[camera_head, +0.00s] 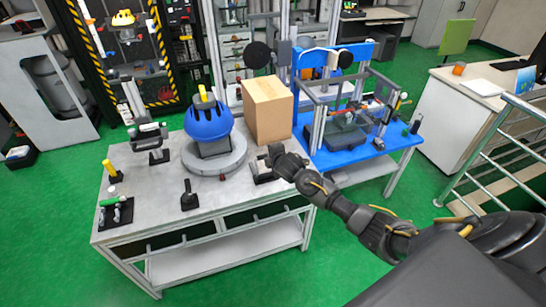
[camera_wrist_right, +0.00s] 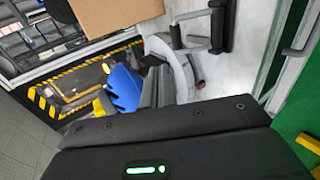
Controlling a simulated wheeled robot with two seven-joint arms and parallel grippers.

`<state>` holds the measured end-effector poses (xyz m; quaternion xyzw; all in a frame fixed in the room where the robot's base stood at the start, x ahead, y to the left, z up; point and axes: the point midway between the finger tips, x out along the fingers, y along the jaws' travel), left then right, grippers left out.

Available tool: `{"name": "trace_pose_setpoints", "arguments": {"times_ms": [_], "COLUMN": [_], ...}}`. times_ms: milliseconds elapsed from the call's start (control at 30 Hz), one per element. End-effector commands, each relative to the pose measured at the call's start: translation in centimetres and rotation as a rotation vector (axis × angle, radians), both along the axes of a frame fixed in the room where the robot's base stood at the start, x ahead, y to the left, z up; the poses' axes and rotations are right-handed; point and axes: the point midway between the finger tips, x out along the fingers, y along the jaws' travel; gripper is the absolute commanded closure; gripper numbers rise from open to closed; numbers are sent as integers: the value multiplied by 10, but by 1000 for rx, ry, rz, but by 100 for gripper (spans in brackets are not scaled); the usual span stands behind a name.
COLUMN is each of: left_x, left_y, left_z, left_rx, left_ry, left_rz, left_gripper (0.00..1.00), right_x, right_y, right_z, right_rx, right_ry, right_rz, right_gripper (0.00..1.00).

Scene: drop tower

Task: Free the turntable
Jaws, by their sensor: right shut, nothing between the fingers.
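The turntable (camera_head: 232,165) is a light grey round disc on the grey workbench. A blue helmet (camera_head: 208,122) sits on a block on top of it. In the right wrist view, the turntable's curved rim (camera_wrist_right: 184,72) shows beside the helmet (camera_wrist_right: 123,88). A black bracket (camera_head: 259,177) stands just right of the turntable; a black U-shaped frame (camera_wrist_right: 222,30) in the right wrist view looks like the same part. My right gripper (camera_head: 275,155) is shut and empty, over or beside this bracket; contact cannot be told. My left gripper is out of view.
A cardboard box (camera_head: 267,112) stands close behind my right gripper. A blue table (camera_head: 375,147) with a metal frame rig adjoins on the right. A black upright handle (camera_head: 189,195) and a green-handled tool (camera_head: 110,201) sit at the bench's front left.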

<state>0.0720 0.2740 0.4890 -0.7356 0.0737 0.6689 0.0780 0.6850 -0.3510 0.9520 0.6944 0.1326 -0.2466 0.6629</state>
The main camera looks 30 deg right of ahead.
Motion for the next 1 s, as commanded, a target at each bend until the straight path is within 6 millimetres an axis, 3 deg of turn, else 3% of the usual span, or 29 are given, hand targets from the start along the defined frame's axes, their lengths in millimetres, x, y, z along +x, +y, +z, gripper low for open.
{"name": "trace_pose_setpoints", "arguments": {"times_ms": [233,800,1000], "left_x": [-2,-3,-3], "left_y": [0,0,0], "left_z": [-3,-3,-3], "left_rx": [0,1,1], "left_ry": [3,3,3], "left_rz": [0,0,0], "left_gripper": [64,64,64], "right_x": [-12,-12,-6], "right_y": [2,2,3], "right_z": [11,12,11], "right_rx": [0,3,145], "right_ry": [0,1,-60], "right_rz": [0,-2,-55], "right_gripper": [100,100,100]}}
